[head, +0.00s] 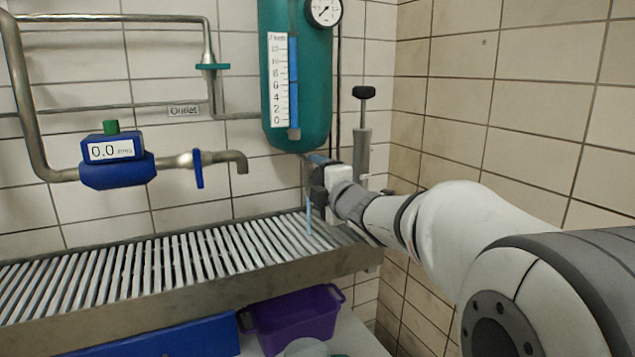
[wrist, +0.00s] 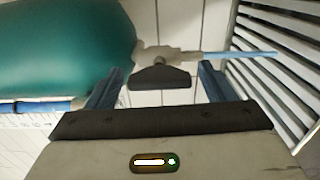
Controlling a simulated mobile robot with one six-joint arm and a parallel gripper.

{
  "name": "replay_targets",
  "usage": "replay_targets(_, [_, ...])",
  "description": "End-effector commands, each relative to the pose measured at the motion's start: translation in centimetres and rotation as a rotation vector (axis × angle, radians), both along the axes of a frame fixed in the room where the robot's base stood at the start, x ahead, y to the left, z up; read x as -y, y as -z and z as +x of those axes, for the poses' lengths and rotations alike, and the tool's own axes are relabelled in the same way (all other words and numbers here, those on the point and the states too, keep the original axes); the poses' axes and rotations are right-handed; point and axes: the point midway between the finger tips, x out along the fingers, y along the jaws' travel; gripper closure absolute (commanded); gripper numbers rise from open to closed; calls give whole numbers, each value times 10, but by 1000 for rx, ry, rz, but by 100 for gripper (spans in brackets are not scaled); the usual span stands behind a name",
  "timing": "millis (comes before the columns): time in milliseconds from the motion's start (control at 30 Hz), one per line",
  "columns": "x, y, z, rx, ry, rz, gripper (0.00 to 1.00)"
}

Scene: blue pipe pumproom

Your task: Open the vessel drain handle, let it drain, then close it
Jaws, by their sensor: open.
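The green vessel (head: 297,85) hangs on the wall with a scale and a blue gauge tube (head: 293,60); I cannot read the level firmly. In the wrist view, the dark drain handle (wrist: 160,77) lies along the drain pipe (wrist: 172,54) below the vessel (wrist: 60,45). A thin blue stream (wrist: 240,54) leaves the pipe's end; in the head view it falls to the grating (head: 308,215). My gripper (wrist: 161,70) is open, with one finger on each side of the handle and visible gaps. In the head view my gripper (head: 319,195) hides the handle.
A slatted metal grating (head: 170,260) runs below. A purple bin (head: 300,318) stands underneath it. To the left are a blue flow meter (head: 117,165) reading 0.0 and a blue-handled tap (head: 198,168). A black-knobbed pump rod (head: 363,110) stands close behind my wrist.

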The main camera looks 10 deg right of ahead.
Motion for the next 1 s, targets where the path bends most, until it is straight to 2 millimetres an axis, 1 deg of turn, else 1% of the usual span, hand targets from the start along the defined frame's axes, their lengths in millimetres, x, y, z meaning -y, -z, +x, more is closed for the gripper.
replay_targets(67, [1,-1,-2,0,1,0,24])
replay_targets(167, [4,-2,-12,-1,2,0,24])
replay_targets(400, [14,-3,-52,0,2,0,24])
replay_targets(533, [18,-2,-68,0,1,-1,24])
replay_targets(700, [20,0,-76,0,0,-1,24])
replay_targets(1000, [20,-2,-76,-4,4,4,24])
